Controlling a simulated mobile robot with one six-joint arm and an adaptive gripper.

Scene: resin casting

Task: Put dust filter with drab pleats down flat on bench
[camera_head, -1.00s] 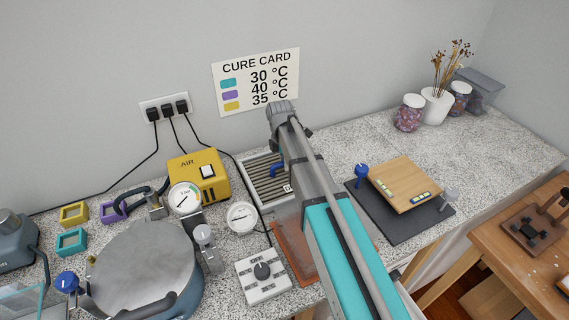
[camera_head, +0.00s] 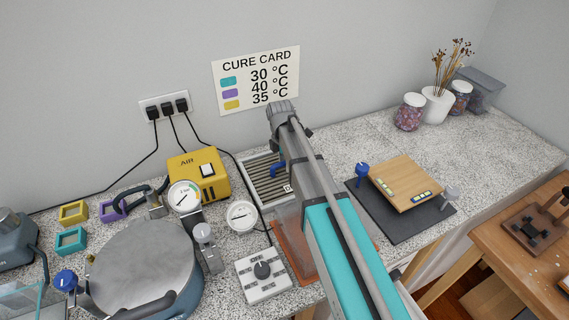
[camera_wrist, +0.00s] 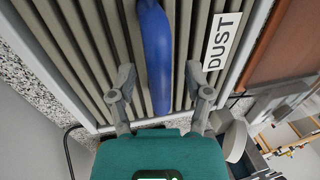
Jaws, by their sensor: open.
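The dust filter (camera_head: 262,184) with drab, grey-brown pleats lies on the speckled bench (camera_head: 356,141) behind my arm in the head view. In the wrist view the filter (camera_wrist: 98,42) fills the upper part, with a light metal frame, a white DUST label (camera_wrist: 222,40) and a blue handle (camera_wrist: 157,50). My gripper (camera_wrist: 160,88) is open, with one finger on each side of the handle, apart from it. In the head view my arm hides part of the filter, and the gripper's fingers are not visible.
A reddish-brown mat (camera_head: 293,246) lies in front of the filter. A yellow AIR box (camera_head: 199,176), a gauge (camera_head: 242,216) and a pressure pot (camera_head: 145,265) stand to the left. A dark plate with a wooden board (camera_head: 404,183) lies to the right.

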